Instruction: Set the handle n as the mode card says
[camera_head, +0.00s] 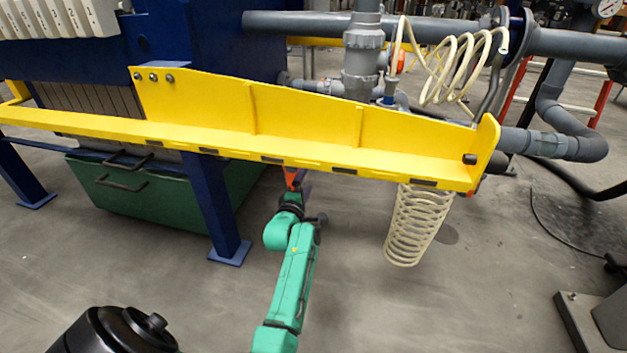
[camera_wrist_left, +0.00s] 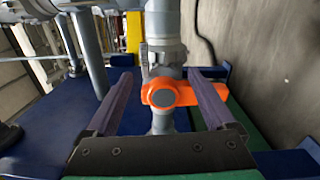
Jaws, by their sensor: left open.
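The orange handle (camera_wrist_left: 188,95) sits across a grey vertical pipe in the left wrist view, with a dark round cap at its middle. My left gripper (camera_wrist_left: 158,75) is open, with one purple finger at each side of the pipe. The handle's right end shows past the right finger; its left end is just inside the left finger. I cannot tell whether either finger touches it. In the head view, my left gripper (camera_head: 302,188) is below the yellow beam, beside a small orange patch (camera_head: 290,177). The mode card and my right gripper are not seen.
The yellow beam (camera_head: 305,124) crosses above my left gripper and hides what lies behind it. A blue post (camera_head: 219,205) and green bin (camera_head: 140,190) stand to the left. A coiled cream hose (camera_head: 415,225) hangs to the right. The floor between is clear.

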